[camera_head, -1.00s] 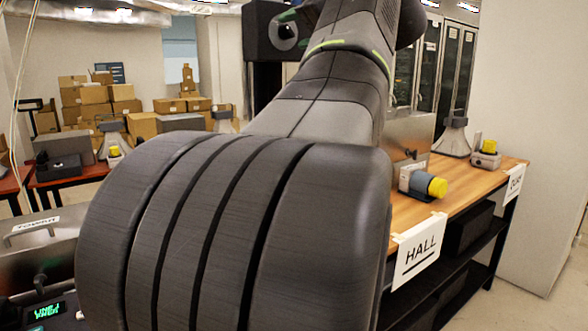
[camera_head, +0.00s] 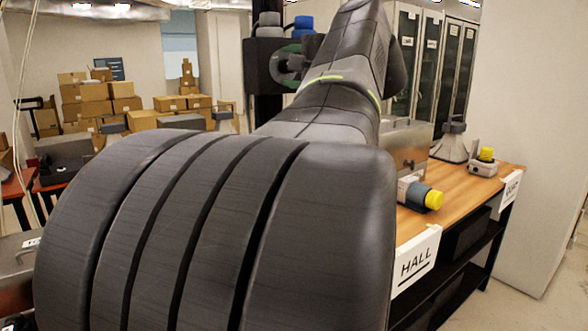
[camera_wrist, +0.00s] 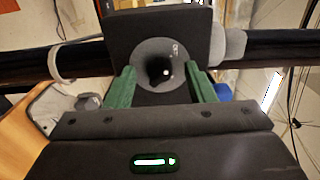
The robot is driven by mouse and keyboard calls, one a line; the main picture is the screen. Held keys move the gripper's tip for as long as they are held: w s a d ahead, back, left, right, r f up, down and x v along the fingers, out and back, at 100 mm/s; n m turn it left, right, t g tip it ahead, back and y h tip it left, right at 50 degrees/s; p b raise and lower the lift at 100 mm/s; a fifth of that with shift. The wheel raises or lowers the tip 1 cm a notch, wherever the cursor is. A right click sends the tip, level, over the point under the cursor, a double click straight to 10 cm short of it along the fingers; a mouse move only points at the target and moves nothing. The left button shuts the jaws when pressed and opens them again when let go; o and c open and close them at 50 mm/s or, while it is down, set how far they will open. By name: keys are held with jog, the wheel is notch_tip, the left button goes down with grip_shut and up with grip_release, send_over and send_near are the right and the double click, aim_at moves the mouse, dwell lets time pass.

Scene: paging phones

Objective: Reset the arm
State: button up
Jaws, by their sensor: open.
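My arm fills the middle of the head view, with a large ribbed dark link in front and a slimmer link rising behind it toward the top. My gripper (camera_wrist: 162,84) shows in the wrist view with its two green fingers apart. I see nothing held between them. Beyond the fingers is a dark block with a grey round face (camera_wrist: 165,62) and a dark hole in its centre; I cannot tell its distance from the fingertips. In the head view the gripper's fingers are not clearly visible behind the arm.
A wooden bench (camera_head: 461,187) with a HALL sign (camera_head: 415,262) stands right of my arm. It bears a grey device with a yellow knob (camera_head: 434,199) and another yellow-topped device (camera_head: 487,155). Cardboard boxes (camera_head: 85,93) stand at back left. A pale wall (camera_head: 540,150) bounds the right.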

jog(key=shift+m+p, duration=0.45)
jog(key=shift+m, duration=0.15)
jog(key=shift+a, duration=0.1)
